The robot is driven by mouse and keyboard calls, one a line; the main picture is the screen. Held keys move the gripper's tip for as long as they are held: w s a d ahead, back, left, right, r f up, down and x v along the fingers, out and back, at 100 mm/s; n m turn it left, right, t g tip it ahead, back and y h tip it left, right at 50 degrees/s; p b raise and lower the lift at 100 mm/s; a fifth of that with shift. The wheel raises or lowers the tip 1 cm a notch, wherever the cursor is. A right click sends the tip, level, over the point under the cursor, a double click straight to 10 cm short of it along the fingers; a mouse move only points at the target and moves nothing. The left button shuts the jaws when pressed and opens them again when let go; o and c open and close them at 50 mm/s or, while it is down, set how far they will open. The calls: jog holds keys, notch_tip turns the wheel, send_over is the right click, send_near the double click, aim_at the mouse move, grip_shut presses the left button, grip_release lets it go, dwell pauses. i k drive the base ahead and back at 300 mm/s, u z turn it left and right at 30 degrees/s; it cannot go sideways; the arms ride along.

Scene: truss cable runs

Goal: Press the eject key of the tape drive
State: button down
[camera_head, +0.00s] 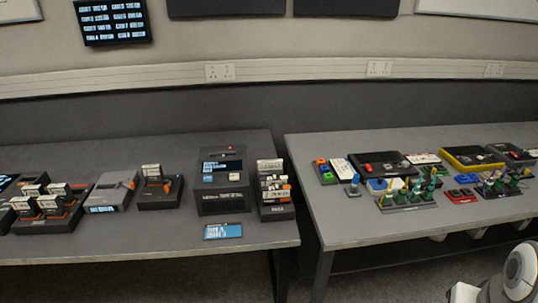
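The tape drive is most likely the tall dark box (222,188) near the right end of the left table, but its lettering is too small to read. Its front has a lit blue-white display (221,166) and a small red spot on top. Small light and orange marks sit below the display, and I cannot tell which is the eject key. My gripper is not in view. Only white parts of what looks like my own arm show at the bottom right corner.
A rack of labelled cartridges (274,192) stands close on the right of the box. A blue label plate (223,231) lies in front. Left are a dark device (160,190) and a grey device (114,191). A gap separates the right table (345,222), which holds several devices.

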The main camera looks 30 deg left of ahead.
aim_at(233, 177)
jog(key=u, duration=1.25)
jog(key=i, duration=1)
